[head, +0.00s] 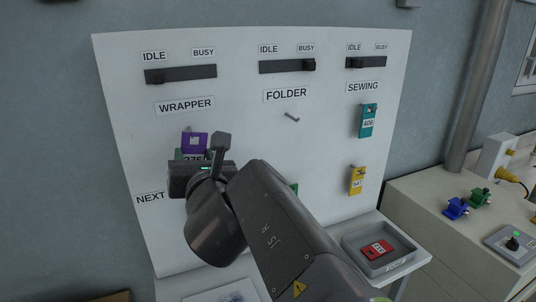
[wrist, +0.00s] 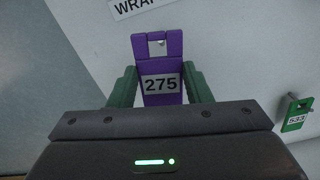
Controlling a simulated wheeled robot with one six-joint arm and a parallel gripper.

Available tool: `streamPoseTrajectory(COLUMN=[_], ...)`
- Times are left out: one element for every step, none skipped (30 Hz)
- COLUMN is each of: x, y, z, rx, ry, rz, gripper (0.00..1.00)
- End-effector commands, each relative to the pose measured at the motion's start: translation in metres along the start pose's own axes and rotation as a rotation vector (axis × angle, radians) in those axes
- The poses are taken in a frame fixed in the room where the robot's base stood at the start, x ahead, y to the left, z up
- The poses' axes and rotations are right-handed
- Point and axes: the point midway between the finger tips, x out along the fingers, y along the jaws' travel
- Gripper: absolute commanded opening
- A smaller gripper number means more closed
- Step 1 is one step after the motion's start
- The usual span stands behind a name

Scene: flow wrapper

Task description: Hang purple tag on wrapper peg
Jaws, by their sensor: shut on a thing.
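The purple tag (wrist: 171,48), numbered 275, is upright in front of the board under the WRAPPER label; it also shows in the head view (head: 187,144). My gripper (wrist: 160,86) is shut on the tag, with a green finger at each side of it. In the wrist view a small pale bit of the wrapper peg (wrist: 161,43) shows in the tag's square hole. In the head view the peg tip (head: 187,129) shows just above the tag's top edge. I cannot tell whether the peg passes through the hole.
The FOLDER peg (head: 292,117) is bare. A teal tag (head: 368,121) and a yellow tag (head: 357,181) hang under SEWING. A green tag (wrist: 297,115) hangs lower on the board. A grey tray (head: 385,249) with a red tag (head: 376,250) is at lower right.

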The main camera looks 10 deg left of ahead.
Motion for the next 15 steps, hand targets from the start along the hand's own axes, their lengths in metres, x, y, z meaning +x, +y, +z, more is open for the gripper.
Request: streamPoseTrajectory(x=[0.003,0.005,0.008,0.009,0.011,0.013,0.015,0.017,0.020,0.021,0.023,0.026,0.027,0.029,0.032], y=[-0.001,-0.001,-0.001,-0.001,-0.001,-0.001,-0.001,-0.001,-0.001,-0.001,-0.001,-0.001,-0.001,-0.001,-0.001], z=[-0.003,-0.003,-0.003,-0.003,-0.003,-0.003,-0.003,-0.004,-0.004,-0.004,-0.004,-0.004,-0.004,-0.004,-0.004], rx=[0.001,0.001,0.002,0.002,0.002,0.002,0.002,0.001,0.000,0.000,0.000,0.001,0.001,0.002,0.002], ry=[0.000,0.000,0.000,0.000,0.000,0.000,0.000,0.000,0.000,0.000,0.000,0.000,0.000,0.000,0.000], rz=[0.000,0.000,0.000,0.000,0.000,0.000,0.000,0.000,0.000,0.000,0.000,0.000,0.000,0.000,0.000], gripper=[0.23,0.23,0.23,0.23,0.23,0.23,0.23,0.23,0.23,0.23,0.23,0.23,0.23,0.23,0.23])
